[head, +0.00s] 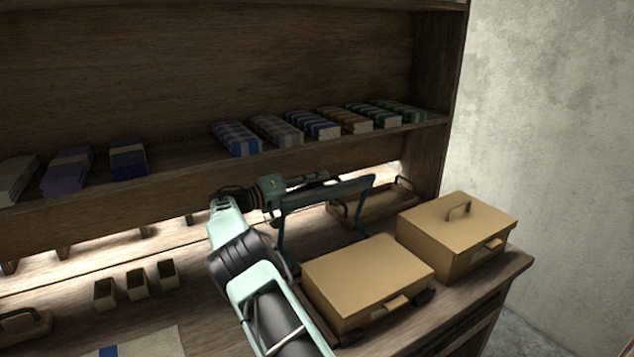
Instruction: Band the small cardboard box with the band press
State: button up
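A tan cardboard box (362,268) sits on the bench top in the lower middle, with a small tab on its front. A dark green frame with a crossbar (345,192), which looks like the band press, stands upright behind this box. The crossbar is raised above the box's back edge, apart from its lid. My arm reaches up from the bottom, and my gripper (318,180) is at the crossbar, along its left and middle part. The gripper is small and dark here. I cannot tell whether its fingers are closed on the bar or only beside it.
A larger tan box (455,235) with a top handle stands close on the right, near the bench's right end. A shelf (190,160) with folded cloth bundles (236,138) runs above and behind. Small open bins (137,284) and a pale mat (140,345) lie left.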

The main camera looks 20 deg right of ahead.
jog(key=shift+c, duration=0.5)
grip_shut()
jog(key=shift+s+b, duration=0.15)
jog(key=shift+b, duration=0.2)
